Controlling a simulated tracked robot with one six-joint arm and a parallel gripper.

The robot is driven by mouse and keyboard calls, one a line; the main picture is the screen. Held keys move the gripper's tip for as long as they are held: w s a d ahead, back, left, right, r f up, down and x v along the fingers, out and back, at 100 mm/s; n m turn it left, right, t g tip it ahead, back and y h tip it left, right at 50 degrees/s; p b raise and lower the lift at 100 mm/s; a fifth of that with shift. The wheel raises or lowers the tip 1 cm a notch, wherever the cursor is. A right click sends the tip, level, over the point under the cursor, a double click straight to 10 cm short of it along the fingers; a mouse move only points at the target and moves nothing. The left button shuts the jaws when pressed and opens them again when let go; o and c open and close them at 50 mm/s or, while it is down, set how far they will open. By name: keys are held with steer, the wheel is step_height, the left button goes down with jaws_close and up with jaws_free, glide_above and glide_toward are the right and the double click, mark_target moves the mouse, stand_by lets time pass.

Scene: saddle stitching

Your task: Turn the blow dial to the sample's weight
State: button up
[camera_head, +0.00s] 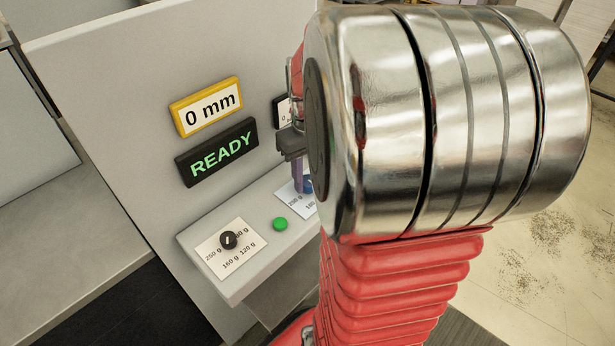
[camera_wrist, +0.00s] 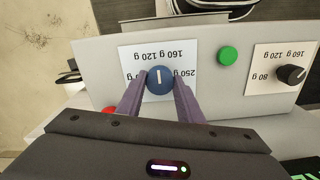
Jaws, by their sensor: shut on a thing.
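A blue dial (camera_wrist: 160,80) sits on a white scale card (camera_wrist: 128,55) in the wrist view. My gripper (camera_wrist: 159,88) has its two purple fingers shut on the dial, one on each side. The dial's white mark stands upright in the picture, on the side of the 160 g and 120 g labels; I cannot tell exactly which label it meets. The 250 g label shows right of the dial; the left side is partly covered by a finger. In the head view the blue dial (camera_head: 308,184) is mostly hidden by my arm.
A black dial (camera_wrist: 291,74) on its own card and a green button (camera_wrist: 228,55) sit beside it on the grey panel. A red part (camera_wrist: 108,109) shows by the left finger.

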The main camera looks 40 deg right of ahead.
mark_target(308, 180)
steer(key=m, duration=0.6)
stand_by(0.4)
steer(key=o, duration=1.1)
steer(key=shift+c, duration=0.2)
steer(key=shift+r, duration=0.1)
step_height(308, 180, up, 14)
steer(key=shift+f, duration=0.25)
